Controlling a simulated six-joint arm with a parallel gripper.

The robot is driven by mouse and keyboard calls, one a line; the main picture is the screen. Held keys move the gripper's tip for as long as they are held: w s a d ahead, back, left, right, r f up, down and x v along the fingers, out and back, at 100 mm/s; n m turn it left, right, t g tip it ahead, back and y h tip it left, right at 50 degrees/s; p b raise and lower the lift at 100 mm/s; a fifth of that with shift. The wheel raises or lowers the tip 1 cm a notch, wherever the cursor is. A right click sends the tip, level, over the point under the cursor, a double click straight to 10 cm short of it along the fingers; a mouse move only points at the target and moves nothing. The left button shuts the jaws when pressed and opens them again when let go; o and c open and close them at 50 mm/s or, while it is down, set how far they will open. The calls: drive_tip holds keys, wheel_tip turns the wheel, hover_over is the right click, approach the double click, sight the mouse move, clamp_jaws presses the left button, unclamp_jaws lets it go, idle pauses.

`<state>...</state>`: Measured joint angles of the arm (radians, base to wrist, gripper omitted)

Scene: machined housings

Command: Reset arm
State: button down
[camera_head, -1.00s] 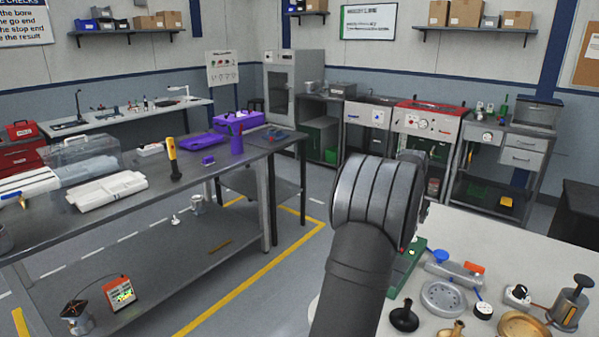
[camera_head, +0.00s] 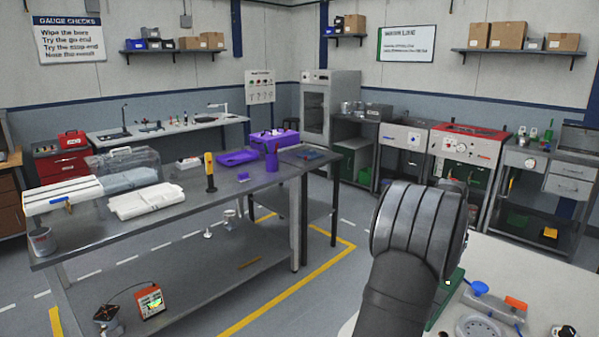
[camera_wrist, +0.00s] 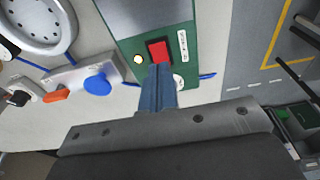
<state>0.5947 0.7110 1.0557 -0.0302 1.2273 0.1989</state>
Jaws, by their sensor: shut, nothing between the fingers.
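My gripper shows in the wrist view (camera_wrist: 160,92), its blue-grey fingers shut together and empty. The fingertips are seen just below a red button (camera_wrist: 158,51) on a green box (camera_wrist: 190,22); I cannot tell whether they touch it. In the head view my arm rises at the lower right and hides the gripper and most of the green box (camera_head: 449,291).
A white table (camera_head: 540,270) at the lower right carries a grey round plate (camera_wrist: 40,22), a blue knob (camera_wrist: 97,84) and an orange part (camera_wrist: 58,96). A long grey bench (camera_head: 100,235) stands to the left, with open floor between.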

wheel_tip(320, 180, up, 4)
drive_tip(key=shift+f, duration=0.15)
wheel_tip(320, 180, down, 6)
wheel_tip(320, 180, up, 9)
drive_tip(key=s+a+r, duration=0.2)
drive_tip(key=s+r, duration=0.2)
drive_tip(key=s, duration=0.4)
drive_tip(key=s+a+r+g, duration=0.1)
drive_tip(key=s+r, duration=0.3)
drive_tip(key=s, duration=0.4)
drive_tip(key=shift+a+r+y, duration=0.3)
drive_tip(key=shift+a+y, duration=0.1)
drive_tip(key=shift+a, duration=0.35)
